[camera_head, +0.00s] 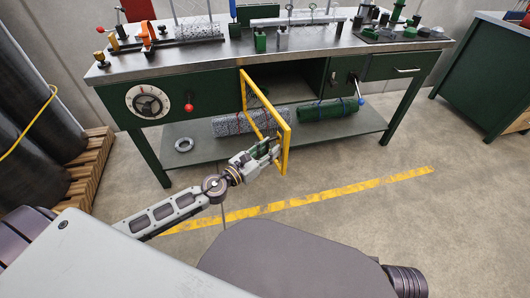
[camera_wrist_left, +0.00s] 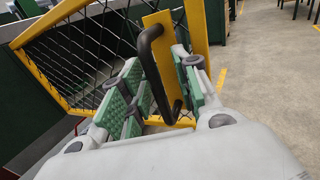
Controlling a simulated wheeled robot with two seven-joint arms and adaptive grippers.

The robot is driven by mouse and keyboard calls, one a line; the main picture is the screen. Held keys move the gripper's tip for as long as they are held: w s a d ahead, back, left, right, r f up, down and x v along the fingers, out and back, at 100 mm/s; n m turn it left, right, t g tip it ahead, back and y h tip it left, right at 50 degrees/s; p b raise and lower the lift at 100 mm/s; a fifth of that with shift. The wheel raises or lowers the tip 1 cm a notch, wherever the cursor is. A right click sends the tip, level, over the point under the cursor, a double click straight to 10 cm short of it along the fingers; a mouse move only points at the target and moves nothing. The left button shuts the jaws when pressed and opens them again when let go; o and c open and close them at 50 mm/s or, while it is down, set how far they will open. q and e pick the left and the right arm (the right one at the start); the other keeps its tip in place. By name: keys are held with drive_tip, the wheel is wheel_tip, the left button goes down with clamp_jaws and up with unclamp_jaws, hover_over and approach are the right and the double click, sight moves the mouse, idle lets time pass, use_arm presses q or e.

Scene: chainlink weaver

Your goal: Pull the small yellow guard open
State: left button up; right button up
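The small yellow guard (camera_head: 284,151) is a yellow frame with dark mesh, hinged at the green bench front. It stands swung out from the bench opening towards me. In the left wrist view the guard (camera_wrist_left: 33,63) fills the upper left, with a black bar handle (camera_wrist_left: 160,72) on a yellow plate. My left gripper (camera_head: 272,147) is at the guard's outer edge. My right gripper is out of view.
The floor right of the guard is clear, with a yellow line (camera_head: 350,188).

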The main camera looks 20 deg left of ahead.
use_arm(q)
drive_tip(key=shift+s+a, duration=0.1)
drive_tip(key=shift+s, duration=0.05)
drive_tip(key=v, duration=1.1)
drive_tip(key=shift+s, duration=0.3)
idle(1.3)
drive_tip(key=shift+a, duration=0.1)
idle(0.6)
